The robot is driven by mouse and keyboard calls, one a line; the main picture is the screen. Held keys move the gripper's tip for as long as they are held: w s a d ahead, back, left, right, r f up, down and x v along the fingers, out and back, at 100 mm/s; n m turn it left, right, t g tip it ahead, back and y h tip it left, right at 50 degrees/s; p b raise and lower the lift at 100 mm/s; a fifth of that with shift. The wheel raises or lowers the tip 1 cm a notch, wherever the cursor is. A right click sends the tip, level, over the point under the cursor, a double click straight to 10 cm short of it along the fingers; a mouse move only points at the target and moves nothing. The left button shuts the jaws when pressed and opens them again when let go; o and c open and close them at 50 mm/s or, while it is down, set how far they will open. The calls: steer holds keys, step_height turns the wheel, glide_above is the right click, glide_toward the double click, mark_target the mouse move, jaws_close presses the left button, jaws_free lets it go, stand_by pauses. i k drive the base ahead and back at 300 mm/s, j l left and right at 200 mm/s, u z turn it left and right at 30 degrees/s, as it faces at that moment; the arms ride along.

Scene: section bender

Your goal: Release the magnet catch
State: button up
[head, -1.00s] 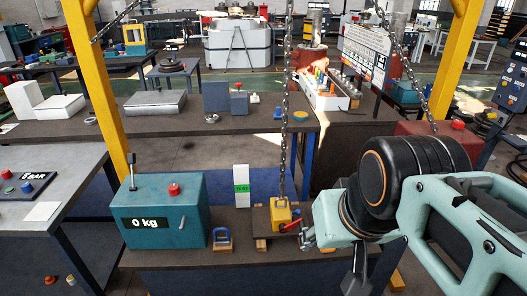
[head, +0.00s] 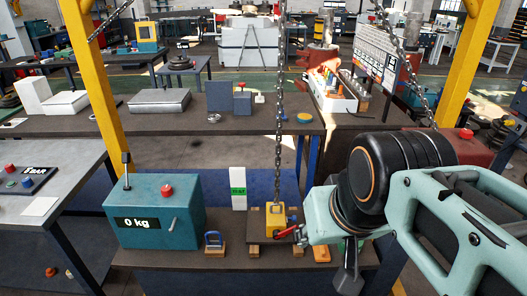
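A yellow lifting magnet (head: 275,216) hangs on a chain (head: 279,130) and sits on a dark flat plate (head: 262,238) on the near bench. A red lever (head: 286,232) is on the magnet's front, low and slanting up to the right. My gripper (head: 300,235) is just right of the magnet, with its fingertips at or very close to the lever's free end. Contact cannot be made out. The fingers are small and partly hidden by my wrist, so their opening is unclear.
A teal box (head: 155,212) reading "0 kg" stands left on the bench. A blue padlock-like piece (head: 214,241) sits between it and the plate, with a white post (head: 238,188) behind. Wooden blocks support the plate. Yellow posts (head: 92,90) flank the bench.

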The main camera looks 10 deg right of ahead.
mark_target(294, 218)
steer(key=i+l+u, duration=0.25)
steer(key=l, duration=0.25)
steer(key=l+u, duration=0.2)
steer(key=l, duration=0.25)
steer(key=l+u, duration=0.25)
steer(key=l, duration=0.3)
steer(key=i+l+u, duration=0.1)
steer(key=i+l, duration=0.15)
steer(key=i, duration=0.15)
steer(key=k, duration=0.85)
steer(key=i+l, duration=0.1)
steer(key=i, duration=0.3)
steer(key=i+u, duration=0.15)
steer(key=i, duration=0.25)
